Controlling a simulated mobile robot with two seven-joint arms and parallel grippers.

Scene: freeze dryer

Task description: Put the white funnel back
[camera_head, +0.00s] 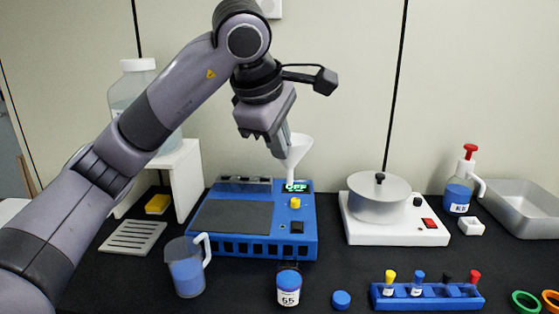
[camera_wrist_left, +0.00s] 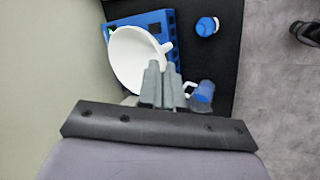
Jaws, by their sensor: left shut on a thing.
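The white funnel (camera_head: 297,150) is held in the air by my left gripper (camera_head: 284,148). Its wide mouth faces up and its narrow end points down, in front of the blue machine's display in the camera_head view. In the left wrist view the funnel (camera_wrist_left: 130,62) shows as a large white bowl beside the closed fingers (camera_wrist_left: 162,82), with a small tab on its rim. The fingers cover part of it. My right gripper is not in view.
Below is the blue machine (camera_head: 235,216) with a display. A blue-filled jug (camera_head: 186,268), a labelled bottle (camera_head: 289,290) and a blue cap (camera_head: 341,300) stand in front. A white stand (camera_head: 184,175) is left; a hotplate with a pot (camera_head: 378,200) is right.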

